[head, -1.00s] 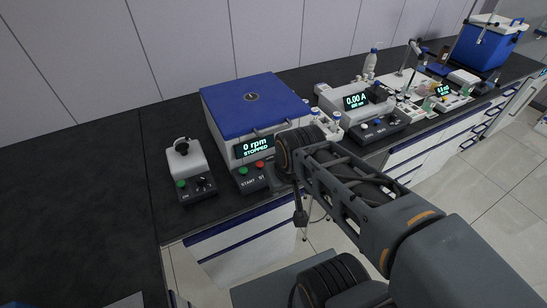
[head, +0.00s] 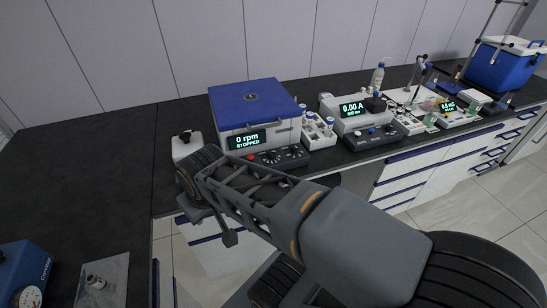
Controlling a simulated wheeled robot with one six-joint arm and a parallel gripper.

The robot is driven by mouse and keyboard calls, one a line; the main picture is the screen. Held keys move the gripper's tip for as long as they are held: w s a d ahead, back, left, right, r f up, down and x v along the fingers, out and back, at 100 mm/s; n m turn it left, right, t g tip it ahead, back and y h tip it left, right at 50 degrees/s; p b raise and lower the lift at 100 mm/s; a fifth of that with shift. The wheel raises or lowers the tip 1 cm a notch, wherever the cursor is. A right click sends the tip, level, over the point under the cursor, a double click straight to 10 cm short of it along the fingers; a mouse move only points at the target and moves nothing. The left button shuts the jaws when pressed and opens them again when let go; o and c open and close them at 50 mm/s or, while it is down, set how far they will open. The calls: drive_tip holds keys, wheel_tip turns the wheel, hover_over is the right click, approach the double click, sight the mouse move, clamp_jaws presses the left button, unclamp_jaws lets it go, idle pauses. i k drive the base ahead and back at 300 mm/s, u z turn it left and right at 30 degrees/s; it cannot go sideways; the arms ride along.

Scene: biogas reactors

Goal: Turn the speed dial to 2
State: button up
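A small white device (head: 186,143) with a black top cup stands at the left end of the row of instruments. Its front panel, where the earlier view showed a green button and a black dial, is now hidden behind the wrist of my arm. The centrifuge (head: 255,105) has a blue lid and a display reading "0 rpm STOPPED". Its front panel carries a red button and black dials (head: 285,154), partly covered by my arm. My gripper is not clearly seen. The end of my arm is in front of the small white device, and its fingers cannot be made out.
A tube rack (head: 318,130) and a device reading "0.00 A" (head: 352,112) stand right of the centrifuge. A blue cooler (head: 505,68) is at the far right. A blue box (head: 22,272) and a grey plate (head: 103,280) lie front left. The dark bench (head: 85,165) is clear at left.

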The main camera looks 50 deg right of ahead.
sight(271, 153)
drive_tip(key=z, duration=0.05)
drive_tip(key=k, duration=0.95)
drive_tip(key=z, duration=0.55)
drive_tip(key=i, duration=0.5)
drive_tip(key=u, duration=0.05)
